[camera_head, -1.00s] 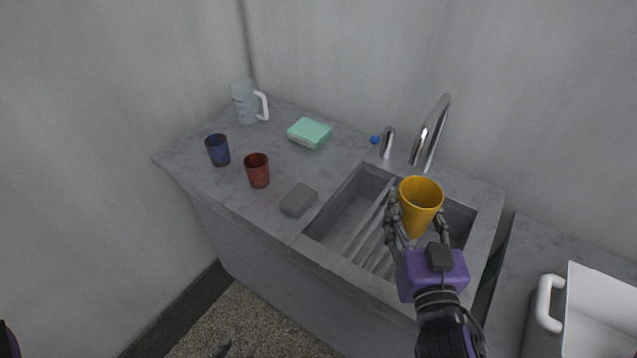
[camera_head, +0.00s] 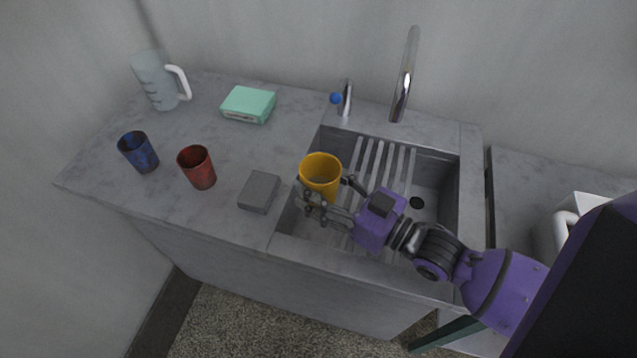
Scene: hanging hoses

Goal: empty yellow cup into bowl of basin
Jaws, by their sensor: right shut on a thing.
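The yellow cup (camera_head: 320,174) is upright, its open mouth facing up toward the camera. My right gripper (camera_head: 329,203) is shut on it and holds it over the left part of the basin. I cannot tell what is inside the cup. The grey basin (camera_head: 452,190) is set into the counter. A slatted rack (camera_head: 378,165) spans its middle, and a dark drain hole (camera_head: 416,203) shows in the bowl at the right. The gripper and arm hide part of the basin's front. My left gripper is out of view.
A red cup (camera_head: 197,168), a blue cup (camera_head: 139,152), a grey block (camera_head: 259,191), a green box (camera_head: 249,105) and a clear jug (camera_head: 158,81) stand on the counter left of the basin. A tall faucet (camera_head: 406,75) and a short spout (camera_head: 346,98) rise behind it.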

